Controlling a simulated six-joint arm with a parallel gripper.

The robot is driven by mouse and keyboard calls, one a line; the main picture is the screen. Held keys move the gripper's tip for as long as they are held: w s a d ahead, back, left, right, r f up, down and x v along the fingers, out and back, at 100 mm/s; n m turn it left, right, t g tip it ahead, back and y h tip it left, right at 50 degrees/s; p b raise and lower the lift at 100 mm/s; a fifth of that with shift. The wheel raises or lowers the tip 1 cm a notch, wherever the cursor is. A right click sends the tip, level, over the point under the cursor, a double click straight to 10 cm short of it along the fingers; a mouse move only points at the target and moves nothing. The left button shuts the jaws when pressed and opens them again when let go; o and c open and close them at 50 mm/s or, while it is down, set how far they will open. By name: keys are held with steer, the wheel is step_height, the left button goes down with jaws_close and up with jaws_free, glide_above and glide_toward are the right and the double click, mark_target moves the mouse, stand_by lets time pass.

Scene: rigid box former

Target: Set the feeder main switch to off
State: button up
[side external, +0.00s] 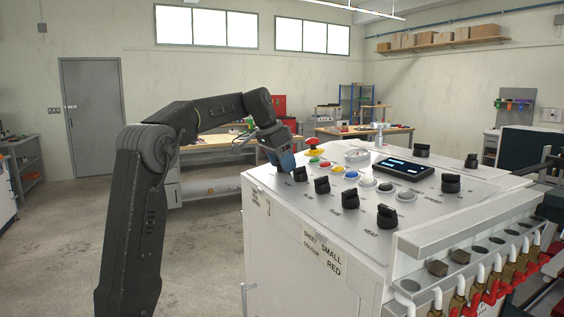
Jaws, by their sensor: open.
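My gripper (284,166) is at the far left edge of the white control panel (270,182), pointing down, with its tip close to a black rotary knob (300,174). I cannot tell whether it touches this knob. The jaws are small and partly hidden, but they are open. More black knobs stand along the front of the panel: one (322,185), another (350,198), and one by the label HEAT (387,216). The other labels are too small to read surely, so I cannot tell which knob is the feeder main switch or how it is set.
A red emergency stop (315,144), coloured buttons (351,175) and a dark display (403,168) are on the panel. More knobs (451,183) stand to the right. Red-handled valves (490,285) line the lower right. The floor left of the cabinet is clear.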

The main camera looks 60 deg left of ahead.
steer(key=c, duration=0.9)
steer(key=shift+n+y, duration=0.4)
steer(key=shift+n, duration=1.9)
steer(key=o, duration=0.9)
steer(key=v, duration=1.3)
steer(key=shift+r, duration=0.4)
steer(key=shift+s, duration=0.1)
